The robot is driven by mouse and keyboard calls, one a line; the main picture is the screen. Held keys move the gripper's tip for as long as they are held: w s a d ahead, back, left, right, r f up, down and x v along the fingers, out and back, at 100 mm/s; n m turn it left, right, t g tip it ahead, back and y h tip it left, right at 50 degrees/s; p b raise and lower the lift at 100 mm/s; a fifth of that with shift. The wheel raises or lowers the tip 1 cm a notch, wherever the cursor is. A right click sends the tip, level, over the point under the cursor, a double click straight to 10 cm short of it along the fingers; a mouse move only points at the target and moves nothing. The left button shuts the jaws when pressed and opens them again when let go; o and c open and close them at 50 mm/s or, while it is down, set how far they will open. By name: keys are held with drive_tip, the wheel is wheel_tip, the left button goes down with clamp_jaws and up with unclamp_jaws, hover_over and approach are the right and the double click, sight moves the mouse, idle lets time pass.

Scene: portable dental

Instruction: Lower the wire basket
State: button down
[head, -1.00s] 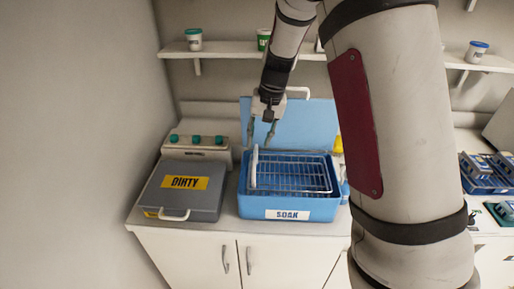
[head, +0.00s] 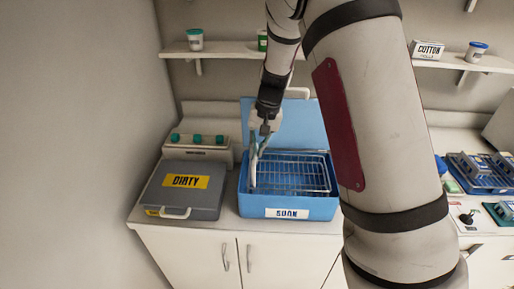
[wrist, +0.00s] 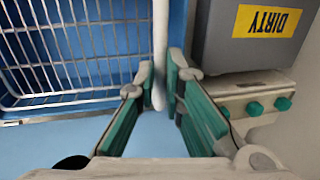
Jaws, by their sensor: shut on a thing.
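The wire basket (head: 300,172) sits in the blue SOAK tub (head: 300,207), its rim near the tub's top edge. How deep its bottom lies is not clear. The basket's grid also shows in the wrist view (wrist: 75,45). Its white handle (wrist: 160,40) stands up at the basket's left side in the head view. My gripper (head: 257,150) points down at that side, with its green-padded fingers (wrist: 166,82) closed around the handle's end. The fingers hide part of the handle.
The tub's blue lid (head: 290,120) stands open behind it. A grey DIRTY box (head: 180,203) is close on the left, with a control box with green knobs (head: 197,151) behind it. A shelf (head: 220,51) runs above.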

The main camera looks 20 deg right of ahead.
sight(257, 174)
wheel_tip(257, 174, down, 7)
drive_tip(key=shift+f+b, duration=0.1)
drive_tip(key=shift+b, duration=1.1)
drive_tip(key=shift+f, duration=0.35)
drive_tip(key=shift+s, duration=0.1)
drive_tip(key=c, duration=1.7)
unclamp_jaws()
drive_tip(key=shift+f, duration=0.15)
drive_tip(key=r, duration=0.4)
drive_tip(key=d+r, duration=0.1)
drive_tip(key=r, duration=0.3)
drive_tip(key=d+r, duration=0.1)
drive_tip(key=r, duration=0.3)
drive_tip(key=shift+s+d, duration=0.1)
drive_tip(key=shift+s, duration=0.25)
